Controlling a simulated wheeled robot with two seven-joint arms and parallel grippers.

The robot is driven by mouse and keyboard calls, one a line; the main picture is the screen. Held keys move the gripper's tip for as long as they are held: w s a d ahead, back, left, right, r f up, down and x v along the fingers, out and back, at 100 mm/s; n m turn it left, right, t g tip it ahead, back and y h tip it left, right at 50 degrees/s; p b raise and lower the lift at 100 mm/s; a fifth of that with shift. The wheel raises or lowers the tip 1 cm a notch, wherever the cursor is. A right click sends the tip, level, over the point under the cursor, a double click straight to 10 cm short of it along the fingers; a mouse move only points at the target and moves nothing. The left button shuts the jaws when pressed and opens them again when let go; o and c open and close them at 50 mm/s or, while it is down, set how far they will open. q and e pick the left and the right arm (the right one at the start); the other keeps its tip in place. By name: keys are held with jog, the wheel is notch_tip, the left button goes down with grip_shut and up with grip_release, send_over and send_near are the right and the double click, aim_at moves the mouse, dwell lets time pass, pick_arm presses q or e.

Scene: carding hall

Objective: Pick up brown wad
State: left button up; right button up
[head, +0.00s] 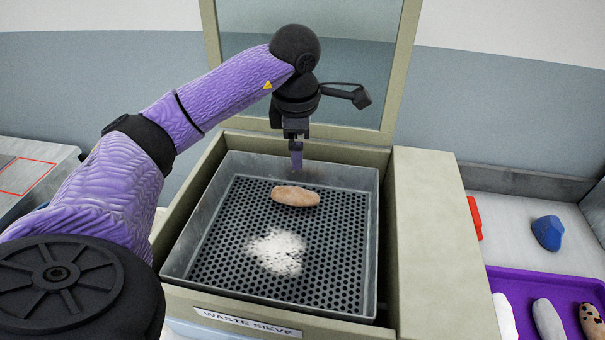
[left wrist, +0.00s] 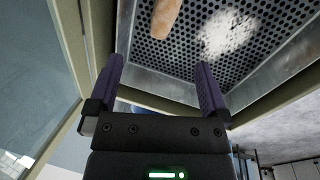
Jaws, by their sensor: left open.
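The brown wad (head: 296,196) lies on the perforated floor of the waste sieve (head: 212,247), toward its back. The wad is a smooth, oblong, light-brown lump. My left gripper (head: 296,160) points down over the back of the sieve, behind and above the wad, apart from it. In the left wrist view the gripper (left wrist: 160,80) has its two purple fingers spread with nothing between them. The wad (left wrist: 166,16) shows there beyond the fingertips, cut by the top edge. My right gripper is in neither view.
A white fluffy patch (head: 278,252) lies on the sieve floor in front of the wad. Metal walls and a beige housing (head: 433,240) surround the sieve, with a raised framed panel (head: 335,75) behind. At right are a blue lump (head: 547,232) and a purple tray (head: 512,282) holding several lumps.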

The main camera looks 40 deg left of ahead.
pick_arm(q)
jog(key=b, duration=0.3)
send_near(302, 192)
jog(key=f, duration=0.3)
jog(key=w+f+b, duration=0.1)
jog(key=f, duration=0.2)
jog(key=a+f, duration=0.1)
jog(key=f, duration=0.3)
jog(key=shift+w+f, duration=0.1)
jog(key=shift+w, duration=0.2)
jog(key=c, duration=1.2)
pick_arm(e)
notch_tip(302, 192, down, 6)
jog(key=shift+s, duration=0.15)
